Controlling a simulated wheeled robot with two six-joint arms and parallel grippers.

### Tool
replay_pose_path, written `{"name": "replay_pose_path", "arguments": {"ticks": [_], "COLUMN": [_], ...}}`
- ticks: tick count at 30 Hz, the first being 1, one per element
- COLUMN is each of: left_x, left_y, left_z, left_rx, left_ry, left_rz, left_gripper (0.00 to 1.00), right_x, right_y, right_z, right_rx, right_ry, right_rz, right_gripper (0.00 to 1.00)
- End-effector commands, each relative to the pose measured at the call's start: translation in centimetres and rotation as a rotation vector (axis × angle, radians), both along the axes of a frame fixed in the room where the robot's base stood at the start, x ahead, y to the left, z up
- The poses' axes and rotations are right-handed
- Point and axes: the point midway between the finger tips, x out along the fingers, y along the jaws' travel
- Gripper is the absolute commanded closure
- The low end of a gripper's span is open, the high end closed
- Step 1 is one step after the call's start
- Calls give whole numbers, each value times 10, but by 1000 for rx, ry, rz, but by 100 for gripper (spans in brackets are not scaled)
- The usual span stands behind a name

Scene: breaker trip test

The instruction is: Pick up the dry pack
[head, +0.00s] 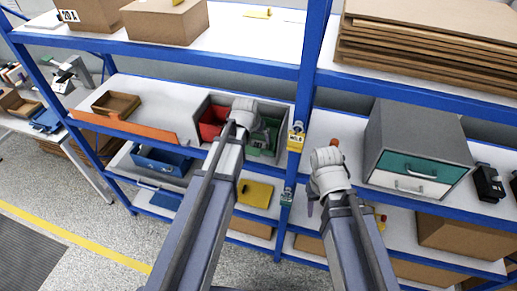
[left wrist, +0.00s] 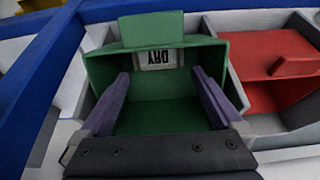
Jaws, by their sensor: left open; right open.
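The dry pack (left wrist: 155,112) is green, with an upside-down DRY label on its inner wall in the left wrist view.
A red bin (left wrist: 268,70) stands beside the green pack in the grey box (head: 203,103). A blue post (head: 306,90) rises between the arms. A grey drawer cabinet (head: 415,140) stands at right. An orange strip (head: 125,126) and a blue bin (head: 160,160) are at left.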

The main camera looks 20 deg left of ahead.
Motion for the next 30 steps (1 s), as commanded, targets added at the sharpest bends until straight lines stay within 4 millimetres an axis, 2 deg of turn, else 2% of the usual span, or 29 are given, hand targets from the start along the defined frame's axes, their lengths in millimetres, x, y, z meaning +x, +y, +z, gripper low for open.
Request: {"name": "replay_pose_path", "arguments": {"ticks": [8, 21, 29, 30], "left_x": [2, 18, 18, 18], "left_y": [-1, -3, -3, -3], "left_z": [-8, -53, -51, -51], "left_rx": [0, 0, 0, 0], "left_ry": [0, 0, 0, 0], "left_rz": [0, 0, 0, 0], "left_gripper": [0, 0, 0, 3], "right_x": [0, 1, 0, 0], "right_y": [0, 0, 0, 0], "right_z": [-8, -53, -51, -51], "right_rx": [0, 1, 0, 1], "right_ry": [0, -2, -2, -2], "right_rz": [0, -4, -5, -4], "right_gripper": [50, 50, 50, 50]}}
